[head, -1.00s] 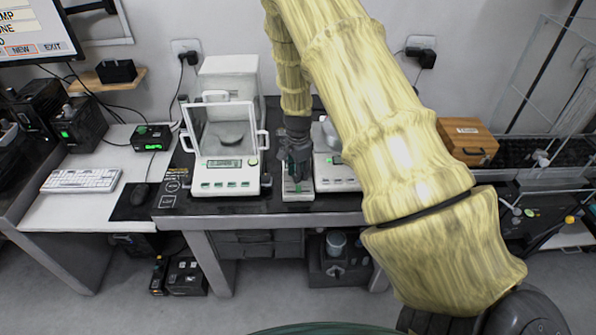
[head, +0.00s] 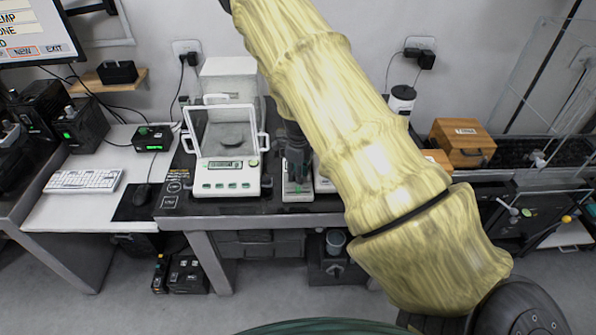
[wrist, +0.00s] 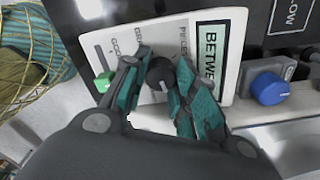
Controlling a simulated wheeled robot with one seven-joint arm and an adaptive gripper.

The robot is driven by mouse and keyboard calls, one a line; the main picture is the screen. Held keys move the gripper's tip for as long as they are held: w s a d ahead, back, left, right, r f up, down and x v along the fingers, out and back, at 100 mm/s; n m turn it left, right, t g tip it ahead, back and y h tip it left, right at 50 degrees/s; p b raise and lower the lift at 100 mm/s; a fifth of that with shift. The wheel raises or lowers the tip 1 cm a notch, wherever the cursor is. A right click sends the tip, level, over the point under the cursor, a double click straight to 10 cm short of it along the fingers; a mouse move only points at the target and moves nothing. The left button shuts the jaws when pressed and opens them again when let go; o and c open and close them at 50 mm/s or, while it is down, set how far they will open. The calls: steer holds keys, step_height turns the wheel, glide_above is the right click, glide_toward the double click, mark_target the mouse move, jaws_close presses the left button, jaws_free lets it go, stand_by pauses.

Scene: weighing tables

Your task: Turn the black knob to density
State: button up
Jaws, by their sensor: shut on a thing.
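The black knob (wrist: 160,74) sits on the white panel of a small device, between my fingertips. My gripper (wrist: 162,88) is shut on it, with a teal-padded finger on each side. The panel has printed labels, one reading PIECES and others partly hidden, and a display (wrist: 209,55) showing the letters BETWE. I cannot make out a density label or the knob's pointer. In the head view the small white device (head: 298,194) stands right of the balance, with my gripper (head: 297,178) over it, partly hidden by my arm.
A green slider (wrist: 103,82) is on the panel's left, and a blue knob (wrist: 269,88) is on a separate unit at right. The balance (head: 226,178) with glass walls stands close left. A wooden box (head: 462,142) is further right.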

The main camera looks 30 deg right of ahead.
steer(key=m+p, duration=0.1)
steer(key=m, duration=0.4)
steer(key=shift+w+r, duration=0.1)
steer(key=shift+m, duration=0.3)
stand_by(0.4)
steer(key=o, duration=0.7)
steer(key=shift+o, duration=0.2)
step_height(320, 180, up, 12)
stand_by(0.5)
